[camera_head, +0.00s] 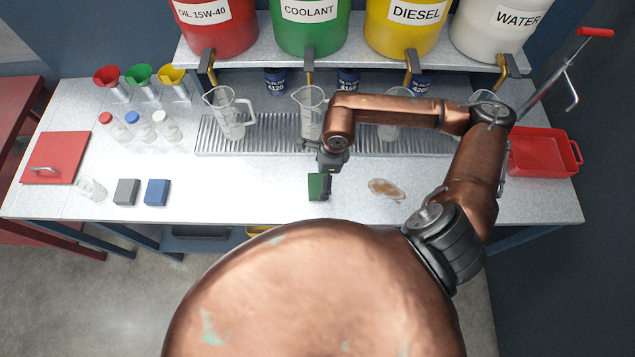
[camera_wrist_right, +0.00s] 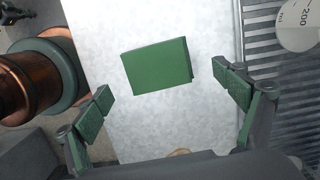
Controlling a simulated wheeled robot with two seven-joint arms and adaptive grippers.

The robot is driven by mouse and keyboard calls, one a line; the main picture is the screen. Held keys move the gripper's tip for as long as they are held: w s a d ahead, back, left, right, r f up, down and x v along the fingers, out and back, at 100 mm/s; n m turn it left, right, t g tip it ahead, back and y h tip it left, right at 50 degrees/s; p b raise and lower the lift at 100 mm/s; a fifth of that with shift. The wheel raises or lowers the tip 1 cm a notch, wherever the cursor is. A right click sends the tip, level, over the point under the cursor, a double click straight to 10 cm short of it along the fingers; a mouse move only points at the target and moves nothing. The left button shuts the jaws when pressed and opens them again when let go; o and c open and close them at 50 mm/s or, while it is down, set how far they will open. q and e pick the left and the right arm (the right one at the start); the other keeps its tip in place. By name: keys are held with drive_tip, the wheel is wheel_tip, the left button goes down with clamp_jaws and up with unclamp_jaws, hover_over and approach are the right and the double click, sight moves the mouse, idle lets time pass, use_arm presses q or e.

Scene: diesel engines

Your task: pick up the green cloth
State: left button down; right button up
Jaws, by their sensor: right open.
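The green cloth (camera_head: 316,186) is a folded block lying on the light bench top. In the right wrist view the cloth (camera_wrist_right: 157,66) lies ahead of the fingertips, in line with the space between them. My right gripper (camera_head: 326,176) is over the cloth's right side in the head view and partly hides it. In the wrist view the right gripper (camera_wrist_right: 169,97) has its fingers spread wide, with nothing between them. My left gripper is not in view.
A brown spill (camera_head: 386,189) lies right of the cloth. Behind is a drip grate (camera_head: 270,140) with clear jugs (camera_head: 229,113). A grey cloth (camera_head: 127,192) and a blue cloth (camera_head: 157,192) lie left. A red tray (camera_head: 541,153) stands right. The bench front between blue and green is clear.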

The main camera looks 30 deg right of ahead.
sight(318, 184)
drive_tip(key=f, duration=0.3)
drive_tip(key=shift+w+a+f, duration=0.1)
drive_tip(key=shift+a, duration=0.25)
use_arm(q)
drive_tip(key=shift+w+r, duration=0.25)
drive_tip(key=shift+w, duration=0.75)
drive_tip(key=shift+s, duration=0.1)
use_arm(e)
drive_tip(key=shift+c, duration=0.2)
drive_tip(key=c, duration=0.5)
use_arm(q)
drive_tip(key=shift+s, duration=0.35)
use_arm(e)
drive_tip(key=c, duration=0.7)
